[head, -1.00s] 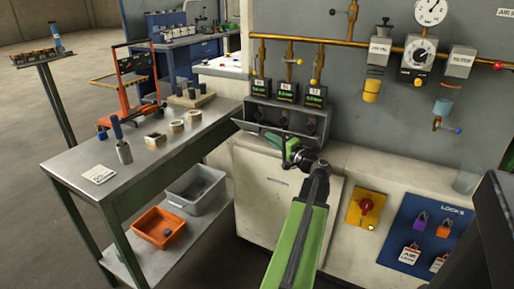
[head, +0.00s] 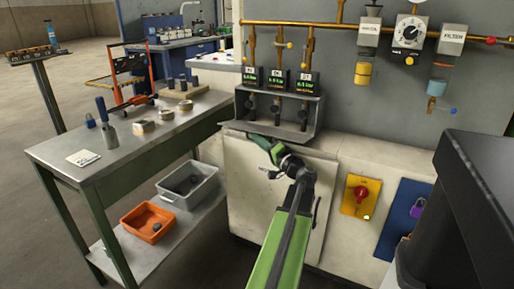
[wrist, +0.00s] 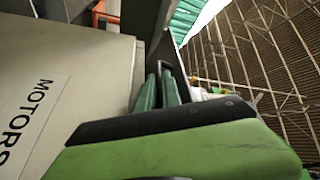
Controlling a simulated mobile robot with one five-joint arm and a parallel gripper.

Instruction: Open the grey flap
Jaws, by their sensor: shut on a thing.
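The grey flap (head: 300,148) is the lower front panel of the grey housing under three small digital readouts. It lies tilted outward and low, with the dark knobs (head: 276,110) behind it in view. My gripper (head: 265,143) is at the flap's front edge, left of its middle, with its green fingers shut on it. In the wrist view the green fingers (wrist: 160,92) are close together against a dark grey edge. The exact contact is partly hidden by my gripper.
A cream cabinet (head: 245,195) stands below the flap. A yellow panel with a red switch (head: 361,193) and a blue lock board (head: 402,210) are to the right. A steel bench (head: 130,155) with several parts stands left. Brass pipes (head: 370,32) run above.

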